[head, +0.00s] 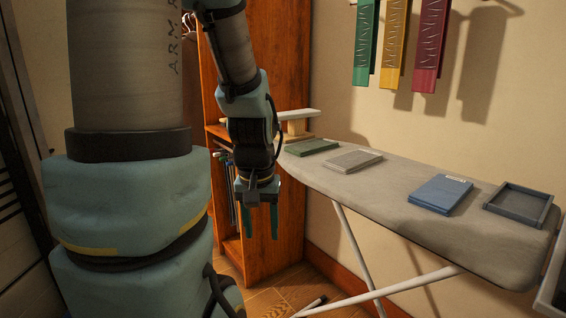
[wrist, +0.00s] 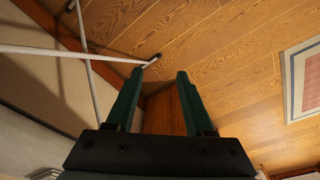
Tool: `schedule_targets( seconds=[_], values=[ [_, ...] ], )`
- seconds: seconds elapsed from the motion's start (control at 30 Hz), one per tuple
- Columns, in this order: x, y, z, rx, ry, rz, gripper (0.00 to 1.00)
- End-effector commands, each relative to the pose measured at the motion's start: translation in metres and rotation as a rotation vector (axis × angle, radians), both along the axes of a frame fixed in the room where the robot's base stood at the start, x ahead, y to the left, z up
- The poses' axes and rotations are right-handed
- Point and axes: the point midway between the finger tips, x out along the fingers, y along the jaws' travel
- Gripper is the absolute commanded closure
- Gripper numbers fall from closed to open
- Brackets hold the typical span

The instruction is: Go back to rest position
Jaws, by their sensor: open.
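My gripper (head: 260,221) hangs pointing down in the head view, left of the ironing board (head: 405,205) and in front of the wooden wardrobe (head: 285,235). Its two green fingers are apart with nothing between them. In the wrist view my gripper (wrist: 160,88) is also open and empty above the wood floor (wrist: 200,50). My arm is bent, with its upper part filling the left of the head view.
White board legs (wrist: 85,55) stand near my gripper. Green, yellow and red items hang on the wall. A rug (wrist: 304,80) lies right.

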Motion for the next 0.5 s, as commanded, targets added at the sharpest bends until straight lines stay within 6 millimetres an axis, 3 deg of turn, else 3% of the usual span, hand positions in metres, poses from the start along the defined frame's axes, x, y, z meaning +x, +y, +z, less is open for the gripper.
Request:
schedule_targets(
  seconds=[0.1,0.5],
  values=[
    [-0.010,0.027,-0.005,0.010,0.000,0.009,0.47],
    [-0.008,0.022,0.076,0.009,-0.001,0.003,0.47]
  ],
)
